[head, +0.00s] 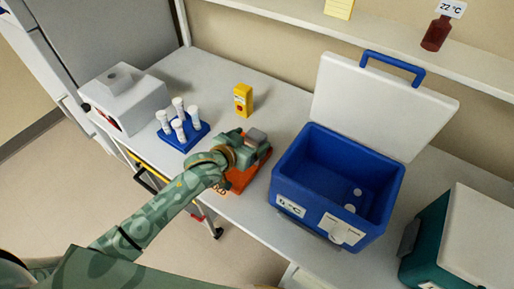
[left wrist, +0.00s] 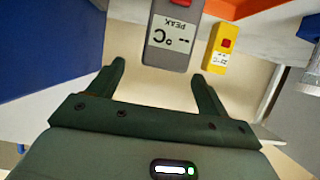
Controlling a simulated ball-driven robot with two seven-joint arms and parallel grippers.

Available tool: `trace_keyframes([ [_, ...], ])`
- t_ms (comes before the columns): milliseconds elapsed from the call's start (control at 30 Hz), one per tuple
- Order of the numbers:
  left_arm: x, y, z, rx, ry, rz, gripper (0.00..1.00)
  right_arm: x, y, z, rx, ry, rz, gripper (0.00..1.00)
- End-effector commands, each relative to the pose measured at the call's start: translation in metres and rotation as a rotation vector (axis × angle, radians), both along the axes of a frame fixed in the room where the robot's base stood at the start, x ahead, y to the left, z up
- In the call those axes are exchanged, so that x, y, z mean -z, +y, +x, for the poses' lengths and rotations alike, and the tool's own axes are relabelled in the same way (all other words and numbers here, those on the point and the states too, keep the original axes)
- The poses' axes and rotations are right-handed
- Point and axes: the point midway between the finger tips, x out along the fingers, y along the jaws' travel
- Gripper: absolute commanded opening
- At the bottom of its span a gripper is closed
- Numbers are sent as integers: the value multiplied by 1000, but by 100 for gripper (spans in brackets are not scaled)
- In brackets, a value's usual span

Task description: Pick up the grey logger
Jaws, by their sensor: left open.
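The grey logger (left wrist: 172,30) shows in the left wrist view, with a white label reading "°C PEAK" and a red spot at its edge. In the head view it appears as a small grey block (head: 257,136) above an orange stand (head: 248,172), partly hidden by my gripper. My left gripper (head: 250,145) is at the logger. In the left wrist view my left gripper (left wrist: 158,70) is open, and the logger lies just beyond the fingertips, roughly between them. Nothing is held. I cannot tell whether the fingers touch it. My right gripper is not in view.
A yellow logger (head: 243,99) stands behind the gripper. A blue rack (head: 184,138) with several white-capped tubes is to the left. An open blue cooler (head: 288,182) stands close on the right, its white lid (head: 375,105) raised. A teal box (head: 425,245) is at far right.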

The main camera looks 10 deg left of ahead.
Motion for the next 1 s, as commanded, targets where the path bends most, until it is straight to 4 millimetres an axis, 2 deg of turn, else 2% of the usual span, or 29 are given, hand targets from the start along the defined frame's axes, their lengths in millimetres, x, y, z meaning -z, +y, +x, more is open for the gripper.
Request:
trace_keyframes([
  [133,6,-4,11,0,0,2,78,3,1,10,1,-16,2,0],
  [500,27,-18,55,1,0,2,78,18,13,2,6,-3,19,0],
  [767,27,-19,57,1,0,2,78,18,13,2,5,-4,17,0],
  [900,27,-19,57,1,0,2,39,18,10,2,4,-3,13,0],
  [1000,27,-19,57,1,0,2,14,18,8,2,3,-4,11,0],
])
